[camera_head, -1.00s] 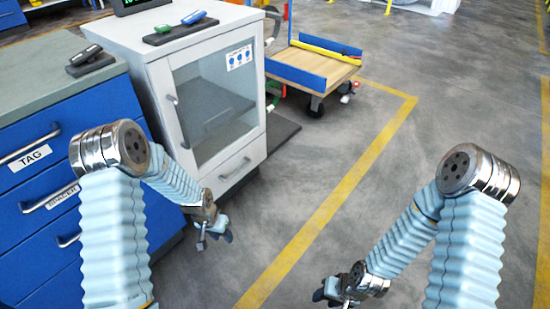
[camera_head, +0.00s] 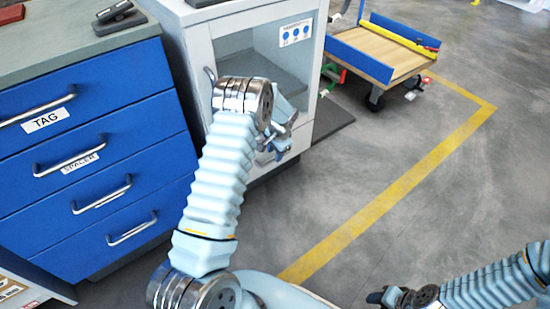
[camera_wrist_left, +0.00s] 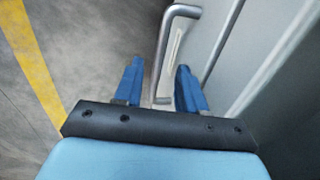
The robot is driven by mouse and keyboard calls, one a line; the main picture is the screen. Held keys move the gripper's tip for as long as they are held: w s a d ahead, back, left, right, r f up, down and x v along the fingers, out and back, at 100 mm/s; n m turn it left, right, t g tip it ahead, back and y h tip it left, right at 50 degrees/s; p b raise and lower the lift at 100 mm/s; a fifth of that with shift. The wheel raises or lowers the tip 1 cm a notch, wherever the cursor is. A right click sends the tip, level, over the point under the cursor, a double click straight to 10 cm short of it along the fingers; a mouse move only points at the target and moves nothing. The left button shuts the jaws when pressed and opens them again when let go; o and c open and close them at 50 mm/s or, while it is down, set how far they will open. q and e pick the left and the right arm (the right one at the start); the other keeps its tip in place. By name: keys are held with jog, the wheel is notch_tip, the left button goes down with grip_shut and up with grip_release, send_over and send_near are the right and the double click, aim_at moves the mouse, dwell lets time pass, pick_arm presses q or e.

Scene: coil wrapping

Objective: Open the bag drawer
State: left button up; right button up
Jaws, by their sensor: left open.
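The white cabinet (camera_head: 187,42) has a glass door and a lower drawer (camera_head: 262,158), mostly hidden behind my left arm; the drawer looks shut. No label reading "bag" is legible. My left gripper (camera_head: 290,128) is in front of the cabinet's lower front. In the left wrist view my left gripper (camera_wrist_left: 158,85) is open, and a grey metal bar handle (camera_wrist_left: 164,55) runs between its two blue fingers, not clamped. My right gripper (camera_head: 380,297) is low at the right, over the floor; its jaws are too small to judge.
A blue drawer cabinet (camera_head: 95,115) stands at the left, with drawers marked TAG and SPACER; its drawers are shut. A second bar (camera_wrist_left: 222,40) shows right of the handle in the wrist view. A wooden-topped cart (camera_head: 375,52) stands behind.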

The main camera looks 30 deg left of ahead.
aim_at(273, 160)
pick_arm(q)
jog(key=shift+w+a+f, duration=0.1)
jog(key=shift+a+f, duration=0.1)
jog(key=shift+f, duration=0.75)
jog(key=shift+a+f, duration=0.15)
jog(key=shift+f, duration=0.75)
grip_shut()
